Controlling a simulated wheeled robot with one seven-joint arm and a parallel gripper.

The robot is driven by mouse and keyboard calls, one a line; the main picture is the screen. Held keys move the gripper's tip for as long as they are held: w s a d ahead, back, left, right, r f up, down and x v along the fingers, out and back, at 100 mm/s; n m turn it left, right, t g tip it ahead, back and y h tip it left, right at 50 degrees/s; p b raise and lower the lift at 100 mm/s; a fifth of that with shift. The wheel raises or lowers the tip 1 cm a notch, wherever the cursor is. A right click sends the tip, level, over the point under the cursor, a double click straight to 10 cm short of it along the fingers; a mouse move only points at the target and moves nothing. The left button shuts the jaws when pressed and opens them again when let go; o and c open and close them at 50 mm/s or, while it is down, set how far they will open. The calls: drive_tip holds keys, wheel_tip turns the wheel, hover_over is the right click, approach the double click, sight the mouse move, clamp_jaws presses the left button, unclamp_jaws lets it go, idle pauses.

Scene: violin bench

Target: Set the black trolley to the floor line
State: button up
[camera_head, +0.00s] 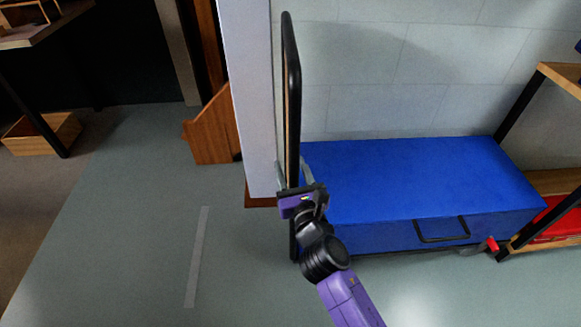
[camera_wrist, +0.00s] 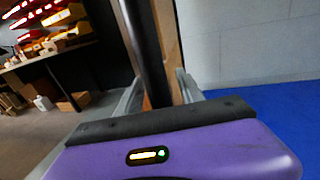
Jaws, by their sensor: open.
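The black trolley shows as a tall upright black handle frame (camera_head: 292,80), seen nearly edge-on at the left end of a blue chest (camera_head: 420,185). My gripper (camera_head: 294,175) is at the lower part of this frame. In the wrist view my gripper (camera_wrist: 160,92) is open, with a finger on each side of the black upright (camera_wrist: 146,45). I cannot tell whether either finger touches it. The trolley's base and wheels are mostly hidden, but a small red part (camera_head: 492,244) shows low at the chest's right end. The floor line (camera_head: 197,255) is a pale strip left of the trolley.
A white pillar (camera_head: 247,90) stands close behind the frame, with a brown wooden piece (camera_head: 213,130) beside it. A shelf unit (camera_head: 516,110) stands close at the right. The grey floor around the line is clear. A wooden crate (camera_head: 38,136) sits far left.

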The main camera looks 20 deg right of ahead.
drive_tip(key=shift+w, duration=0.25)
clamp_jaws()
idle(1.4)
